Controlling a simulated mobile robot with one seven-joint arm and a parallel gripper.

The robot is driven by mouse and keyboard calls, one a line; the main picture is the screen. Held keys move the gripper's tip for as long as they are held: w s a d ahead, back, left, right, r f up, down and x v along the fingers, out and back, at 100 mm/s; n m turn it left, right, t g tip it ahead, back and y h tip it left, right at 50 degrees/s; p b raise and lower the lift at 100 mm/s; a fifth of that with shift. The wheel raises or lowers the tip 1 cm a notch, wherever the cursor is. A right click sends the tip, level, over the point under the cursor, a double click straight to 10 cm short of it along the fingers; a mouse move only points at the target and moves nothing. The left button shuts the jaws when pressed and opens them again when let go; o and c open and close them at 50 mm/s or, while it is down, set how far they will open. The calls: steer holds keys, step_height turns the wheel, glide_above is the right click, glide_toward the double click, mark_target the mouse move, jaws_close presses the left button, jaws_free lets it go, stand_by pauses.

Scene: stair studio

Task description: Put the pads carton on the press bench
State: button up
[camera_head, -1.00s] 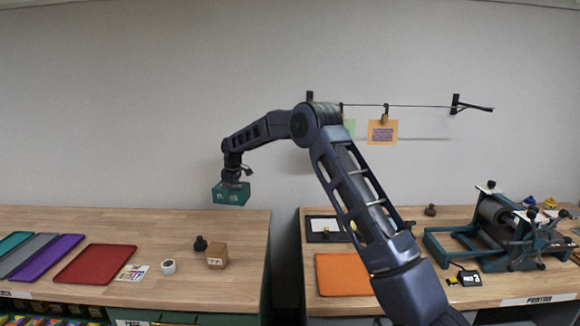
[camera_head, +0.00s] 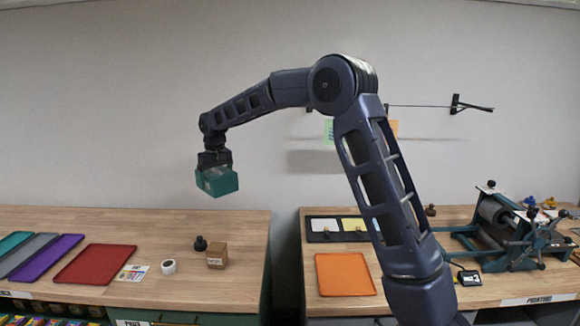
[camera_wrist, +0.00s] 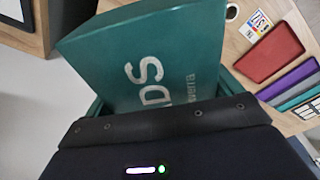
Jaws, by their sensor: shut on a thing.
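The pads carton (camera_head: 218,181) is a green box held in the air above the left bench. In the wrist view the carton (camera_wrist: 150,65) shows pale lettering that reads "DS" and fills much of the picture. My gripper (camera_head: 214,166) is shut on it from above. The fingertips are largely hidden by the carton. The press bench (camera_head: 500,290) is the wooden bench on the right, with a label on its front edge and a green printing press (camera_head: 500,235) on it.
A gap (camera_head: 287,270) parts the benches. An orange tray (camera_head: 344,275) lies on the press bench.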

steer(key=shift+s+r, duration=0.35)
steer(key=shift+s, duration=0.15)
steer(key=w+f+n, duration=0.3)
steer(key=w+f, duration=0.1)
steer(key=w, duration=0.4)
steer(key=w+d+f+n, duration=0.1)
steer(key=w+f+n, duration=0.3)
steer(key=w, duration=0.5)
steer(key=shift+w+d+f+g, duration=0.15)
steer(key=shift+f+g, duration=0.25)
steer(key=shift+f, duration=0.35)
step_height(320, 180, down, 20)
steer(key=shift+r, duration=0.2)
steer(key=shift+f, duration=0.2)
steer(key=o, duration=0.9)
steer(key=shift+c, duration=0.2)
steer(key=shift+o, duration=0.3)
